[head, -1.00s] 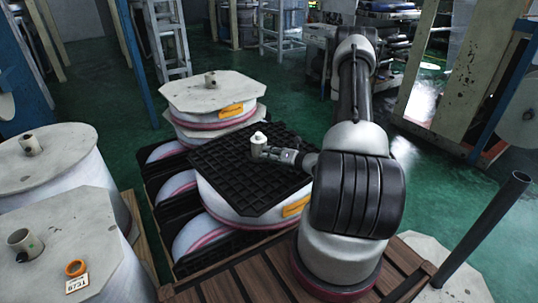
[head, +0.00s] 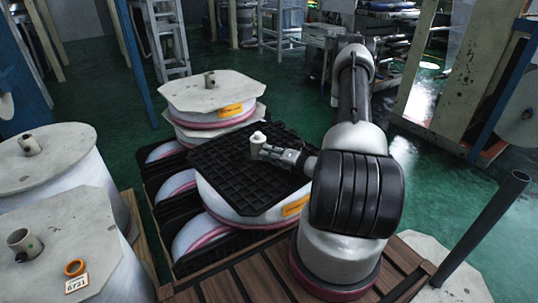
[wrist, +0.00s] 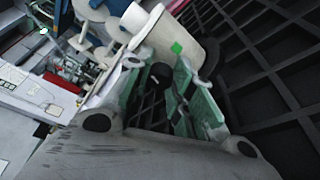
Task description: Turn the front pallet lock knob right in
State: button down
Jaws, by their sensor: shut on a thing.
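The front pallet is a black grid plate (head: 228,172) lying on top of the front film rolls. A white upright post (head: 257,148) with a rounded top stands on it. In the wrist view the post (wrist: 188,22) is pale with a green square on its side. The black lock knob (wrist: 160,75) sits at the post's side, between my fingers. My gripper (wrist: 158,88) has green-padded fingers and is shut on the knob. In the head view my gripper (head: 272,153) reaches the post from the right and hides the knob.
More stacked rolls (head: 210,92) stand behind the pallet. A dark upright pole (head: 480,230) is at the right.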

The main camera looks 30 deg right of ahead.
jog(key=c, duration=1.2)
grip_release()
